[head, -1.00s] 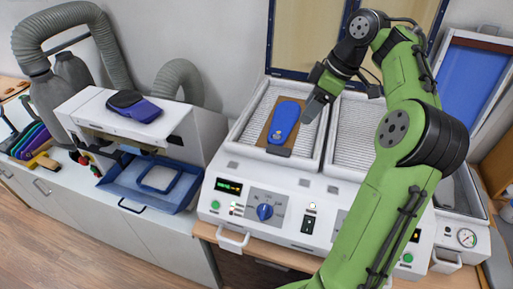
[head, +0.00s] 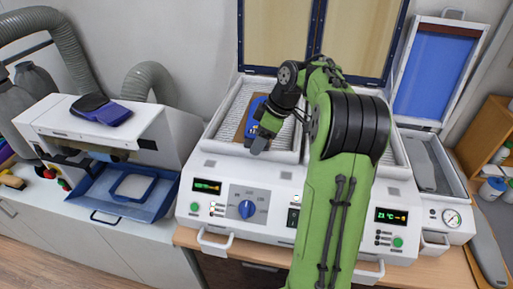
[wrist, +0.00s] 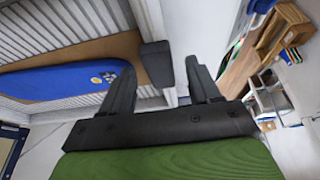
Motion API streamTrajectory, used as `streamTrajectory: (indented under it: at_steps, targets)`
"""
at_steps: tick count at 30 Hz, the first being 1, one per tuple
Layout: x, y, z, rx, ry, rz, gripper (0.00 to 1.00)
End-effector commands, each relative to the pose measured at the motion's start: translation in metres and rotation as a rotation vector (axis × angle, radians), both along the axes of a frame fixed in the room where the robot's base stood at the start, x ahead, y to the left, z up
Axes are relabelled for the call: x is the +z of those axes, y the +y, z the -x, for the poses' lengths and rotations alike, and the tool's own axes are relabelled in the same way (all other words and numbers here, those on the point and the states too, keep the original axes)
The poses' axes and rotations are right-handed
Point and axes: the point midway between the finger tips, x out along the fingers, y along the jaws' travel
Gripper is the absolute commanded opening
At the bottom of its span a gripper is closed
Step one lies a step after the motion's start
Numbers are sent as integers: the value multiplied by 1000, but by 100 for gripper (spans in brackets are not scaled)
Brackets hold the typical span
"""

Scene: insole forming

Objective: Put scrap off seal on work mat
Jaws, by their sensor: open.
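A small dark grey block (wrist: 157,63), which looks like the scrap, lies at the pale rim (wrist: 150,92) of the left heating tray in the wrist view. My gripper (wrist: 162,78) is open there, with one finger on each side of the block and the block slightly beyond the fingertips. I cannot tell whether they touch. In the head view my gripper (head: 258,143) is low over the front of the left tray (head: 213,128) and hides the block. I cannot make out a work mat for certain.
A blue insole (head: 253,115) on a brown board lies in the left tray; it also shows in the wrist view (wrist: 60,80). A raised lid (head: 280,35) stands behind. A grey form (head: 418,165) lies in the right-hand press. A blue-trayed machine (head: 115,125) is at left.

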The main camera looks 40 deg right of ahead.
Motion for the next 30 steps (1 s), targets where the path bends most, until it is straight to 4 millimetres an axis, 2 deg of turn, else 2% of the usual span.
streamTrajectory:
  at_steps: [4, 5, 16, 25, 28, 30]
  targets:
    - [2, 0, 0, 0, -1, 1, 62]
    - [2, 0, 0, 0, -1, 1, 59]
    - [2, 0, 0, 0, 0, 0, 2]
    - [7, -1, 0, 0, -1, 0, 0]
    - [27, -1, -1, 2, -4, 2, 0]
    - [47, -1, -1, 0, -5, 1, 0]
